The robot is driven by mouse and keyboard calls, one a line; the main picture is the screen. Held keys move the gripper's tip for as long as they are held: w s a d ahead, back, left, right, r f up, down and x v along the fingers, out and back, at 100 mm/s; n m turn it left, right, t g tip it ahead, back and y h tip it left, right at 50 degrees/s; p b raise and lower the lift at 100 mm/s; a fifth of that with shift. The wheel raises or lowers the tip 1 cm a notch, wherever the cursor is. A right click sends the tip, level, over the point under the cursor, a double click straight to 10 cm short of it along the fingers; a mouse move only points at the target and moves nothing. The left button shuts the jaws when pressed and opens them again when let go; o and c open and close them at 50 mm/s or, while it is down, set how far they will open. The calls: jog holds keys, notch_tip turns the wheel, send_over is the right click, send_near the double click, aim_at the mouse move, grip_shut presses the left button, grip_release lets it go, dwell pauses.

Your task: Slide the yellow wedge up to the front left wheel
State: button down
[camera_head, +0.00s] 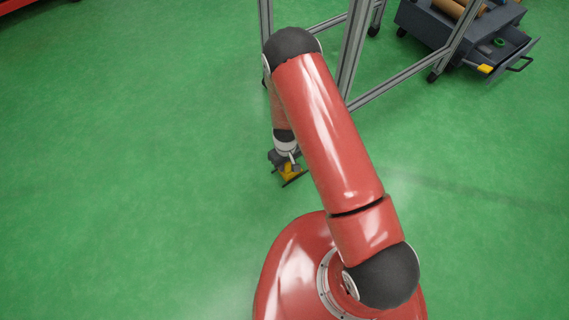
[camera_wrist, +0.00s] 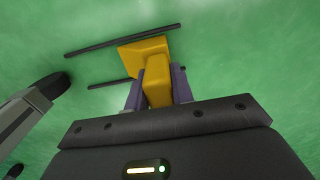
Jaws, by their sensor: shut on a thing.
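The yellow wedge (camera_wrist: 150,57) sits between the two purple-grey fingers of my gripper (camera_wrist: 157,88), which is shut on it. Its wide end points away from the palm and lies between two dark strips (camera_wrist: 122,39) on the green floor. In the head view the wedge (camera_head: 291,170) shows as a small yellow patch under my gripper (camera_head: 287,166), low at the floor. A dark wheel (camera_wrist: 55,86) under a grey post stands to the left in the wrist view, apart from the wedge. In the head view my arm hides much of that area.
An aluminium frame (camera_head: 352,50) on dark casters stands just beyond my arm. A dark cart (camera_head: 440,25) with an open drawer (camera_head: 497,52) is at the upper right. A red object (camera_head: 14,5) shows at the top left corner. The floor on the left is clear.

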jog(key=shift+w+d+b, duration=0.45)
jog(key=shift+w+d, duration=0.5)
jog(key=shift+d, duration=0.45)
jog(key=shift+w+d+b, duration=0.5)
jog(key=shift+w+d, duration=0.4)
jog(key=shift+d, duration=0.45)
jog(key=shift+w+d+b, duration=0.45)
jog(key=shift+w+d, duration=0.5)
jog(key=shift+d, duration=0.45)
jog(key=shift+w+d+b, duration=0.35)
jog(key=shift+w+d, duration=0.2)
jog(key=shift+d, duration=0.3)
jog(key=c, duration=1.1)
grip_release()
